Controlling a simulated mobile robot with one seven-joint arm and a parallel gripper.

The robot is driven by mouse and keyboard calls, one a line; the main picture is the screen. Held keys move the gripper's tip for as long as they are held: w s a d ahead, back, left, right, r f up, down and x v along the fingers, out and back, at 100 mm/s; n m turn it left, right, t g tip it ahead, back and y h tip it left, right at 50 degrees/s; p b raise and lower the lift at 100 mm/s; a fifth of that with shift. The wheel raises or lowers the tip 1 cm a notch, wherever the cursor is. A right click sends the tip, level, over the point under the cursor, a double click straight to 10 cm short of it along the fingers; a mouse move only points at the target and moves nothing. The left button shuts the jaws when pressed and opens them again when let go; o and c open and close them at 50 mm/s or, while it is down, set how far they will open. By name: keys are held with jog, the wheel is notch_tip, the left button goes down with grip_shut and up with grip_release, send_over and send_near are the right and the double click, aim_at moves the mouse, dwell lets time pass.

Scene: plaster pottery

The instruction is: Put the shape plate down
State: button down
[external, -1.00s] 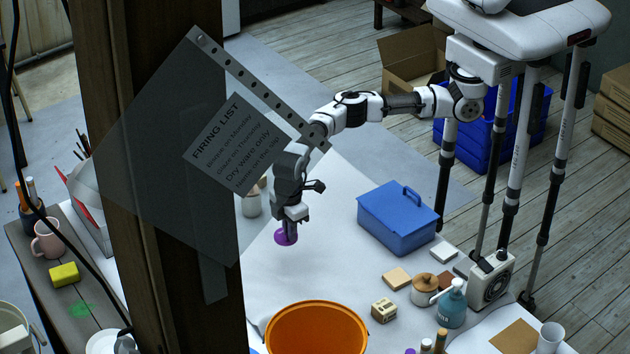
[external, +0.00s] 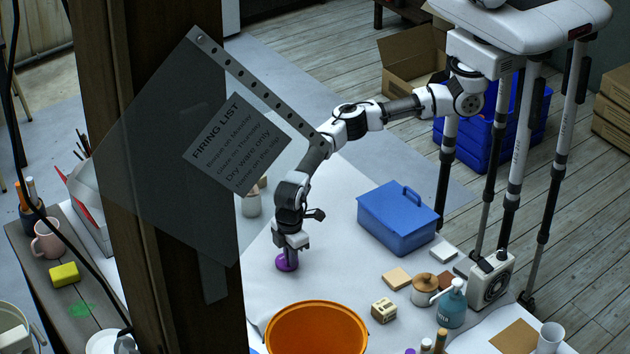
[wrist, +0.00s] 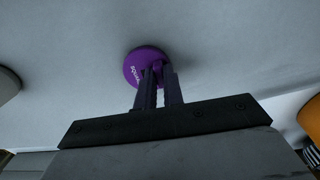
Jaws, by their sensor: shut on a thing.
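The shape plate is a purple disc (external: 287,263) with white lettering, partly readable as "SQUAR", in the wrist view (wrist: 136,68). My gripper (external: 288,252) is shut on the purple plate, with both dark fingers (wrist: 157,72) at its near side. In the external view the plate lies low, flat or nearly flat, at the white table surface (external: 330,240). I cannot tell whether it touches the table. The gripper points down and hides part of the plate.
An orange tub (external: 316,330) stands in front of the gripper. A blue toolbox (external: 398,222) is to its right, and a pale jar (external: 251,204) is behind left. A dark post (external: 170,180) with a hanging sign blocks the left view. Table around the plate is clear.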

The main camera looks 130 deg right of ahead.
jog(key=c, duration=1.5)
grip_release()
jog(key=shift+f, duration=0.1)
notch_tip(320, 180, up, 12)
jog(key=b, duration=0.2)
jog(key=shift+b, duration=0.35)
